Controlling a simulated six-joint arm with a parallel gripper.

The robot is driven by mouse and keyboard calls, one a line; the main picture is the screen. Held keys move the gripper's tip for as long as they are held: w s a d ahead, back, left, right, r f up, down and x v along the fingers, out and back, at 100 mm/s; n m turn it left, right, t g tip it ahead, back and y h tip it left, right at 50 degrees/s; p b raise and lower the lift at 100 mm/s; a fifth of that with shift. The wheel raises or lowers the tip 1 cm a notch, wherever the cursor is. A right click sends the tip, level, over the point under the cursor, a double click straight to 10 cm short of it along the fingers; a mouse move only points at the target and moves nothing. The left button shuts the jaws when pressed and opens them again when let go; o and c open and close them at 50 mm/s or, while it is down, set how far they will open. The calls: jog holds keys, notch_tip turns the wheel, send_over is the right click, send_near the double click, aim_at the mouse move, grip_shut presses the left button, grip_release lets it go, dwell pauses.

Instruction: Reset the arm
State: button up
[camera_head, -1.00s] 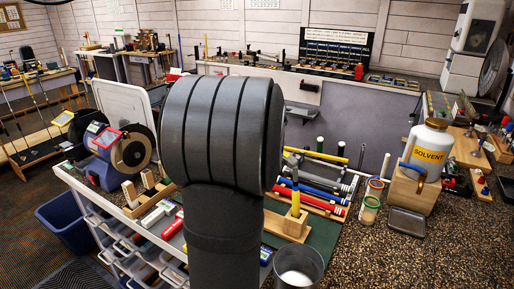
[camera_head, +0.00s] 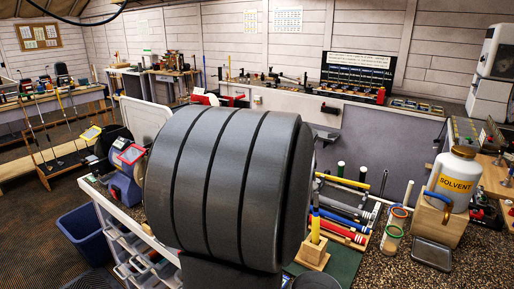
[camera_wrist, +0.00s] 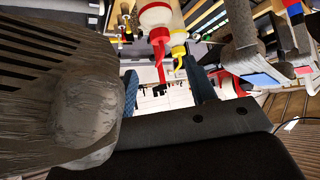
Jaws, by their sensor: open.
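My own dark grey ribbed arm link (camera_head: 225,190) fills the middle of the head view and hides much of the bench behind it. My gripper is out of sight there. In the wrist view, my gripper (camera_wrist: 166,84) shows as two dark bluish fingers standing apart, with a bright gap and nothing held between them. A dark plate with bolts, part of my wrist, crosses the bottom of that view. A rough grey lump (camera_wrist: 85,115) lies close on the left of the wrist view; I cannot tell what it is.
A yellow-handled hammer (camera_head: 315,235) stands in a wooden block. A blue bin (camera_head: 84,233) sits on the floor at left.

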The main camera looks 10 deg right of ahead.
jog(key=x, duration=1.2)
jog(key=shift+s, duration=0.15)
notch_tip(320, 180, up, 2)
jog(key=shift+r, duration=0.65)
jog(key=shift+f, duration=0.1)
